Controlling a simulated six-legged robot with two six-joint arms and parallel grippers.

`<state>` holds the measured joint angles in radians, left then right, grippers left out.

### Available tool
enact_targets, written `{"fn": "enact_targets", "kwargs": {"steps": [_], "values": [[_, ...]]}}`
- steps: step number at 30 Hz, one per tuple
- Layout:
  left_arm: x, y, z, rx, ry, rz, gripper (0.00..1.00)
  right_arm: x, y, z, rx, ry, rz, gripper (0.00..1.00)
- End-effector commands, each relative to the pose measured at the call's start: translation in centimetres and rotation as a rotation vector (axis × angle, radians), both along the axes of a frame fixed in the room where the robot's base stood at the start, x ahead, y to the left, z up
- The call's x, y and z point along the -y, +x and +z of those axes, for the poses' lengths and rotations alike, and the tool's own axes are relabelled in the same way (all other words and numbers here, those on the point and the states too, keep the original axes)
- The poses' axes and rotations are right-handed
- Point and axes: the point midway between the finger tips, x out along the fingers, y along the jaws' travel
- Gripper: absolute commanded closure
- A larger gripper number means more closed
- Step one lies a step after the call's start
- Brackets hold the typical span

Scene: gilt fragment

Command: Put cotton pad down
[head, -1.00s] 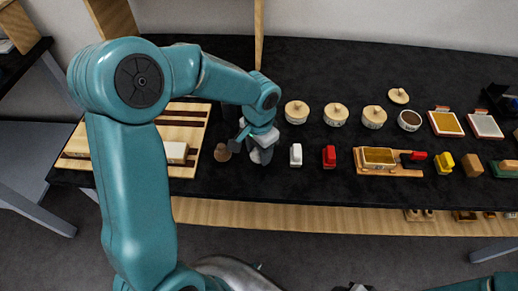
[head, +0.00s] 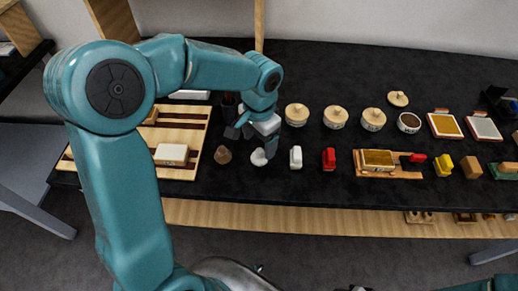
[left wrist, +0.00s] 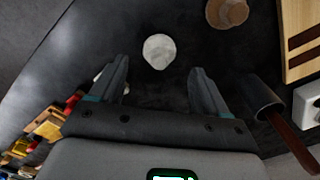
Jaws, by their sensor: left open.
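The cotton pad (head: 259,158) is a small white round thing lying on the black table top, between a brown lump and a white block. It also shows in the left wrist view (left wrist: 159,51), ahead of the fingertips. My left gripper (head: 252,139) is open and empty, just behind and above the pad. In the left wrist view its two fingers (left wrist: 159,70) are spread wide with a clear gap to the pad. My right gripper is not in view.
The brown lump (head: 223,155) is left of the pad, the white block (head: 296,157) right of it. A striped wooden board (head: 184,138) lies further left. A dark cup (left wrist: 262,97) stands near the left gripper. Lidded pots (head: 335,118) stand to the right.

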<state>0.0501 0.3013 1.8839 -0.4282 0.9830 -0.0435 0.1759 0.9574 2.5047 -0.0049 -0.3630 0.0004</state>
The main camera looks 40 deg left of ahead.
Motion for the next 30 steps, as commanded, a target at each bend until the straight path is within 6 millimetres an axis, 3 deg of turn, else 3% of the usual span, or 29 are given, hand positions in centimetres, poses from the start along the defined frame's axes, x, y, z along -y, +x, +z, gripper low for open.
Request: {"fn": "enact_targets", "kwargs": {"steps": [3,10,30], "values": [[0.0,0.1,2.9,0.004,0.0,0.001,0.24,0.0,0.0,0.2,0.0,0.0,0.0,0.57],[0.0,0.0,6.1,0.001,-0.001,0.0,0.24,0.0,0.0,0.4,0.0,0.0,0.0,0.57],[0.0,0.0,6.6,-0.001,-0.001,0.0,0.24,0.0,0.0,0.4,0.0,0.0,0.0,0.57]]}}
